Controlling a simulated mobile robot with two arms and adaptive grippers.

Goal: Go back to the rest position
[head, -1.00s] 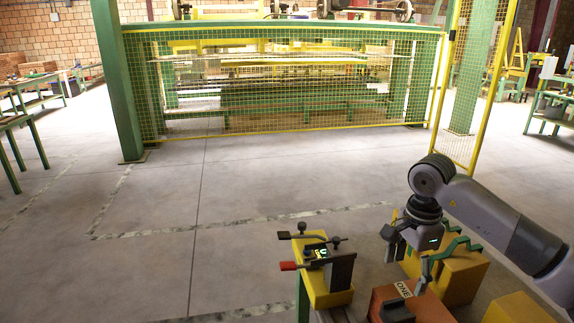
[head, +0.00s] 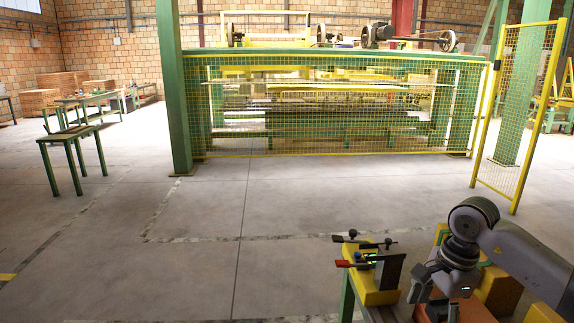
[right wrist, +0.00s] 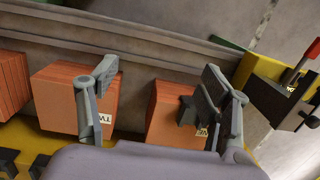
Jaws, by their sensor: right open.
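My right gripper (right wrist: 160,90) is open and empty in the right wrist view, its two fingers spread wide above a row of boxes. One orange-brown box (right wrist: 75,95) with a white label lies by the left finger, and another box (right wrist: 170,115) lies partly behind the right finger. In the head view my right gripper (head: 437,298) hangs at the lower right, over the conveyor end with an orange box (head: 472,310). My left gripper is in neither view.
A yellow end block (head: 378,290) with black clamps and a red handle stands left of my right gripper. A green gantry with yellow mesh fence (head: 340,110) stands at the back, its mesh gate (head: 520,120) at the right. Green tables (head: 70,140) are at the left. The middle floor is clear.

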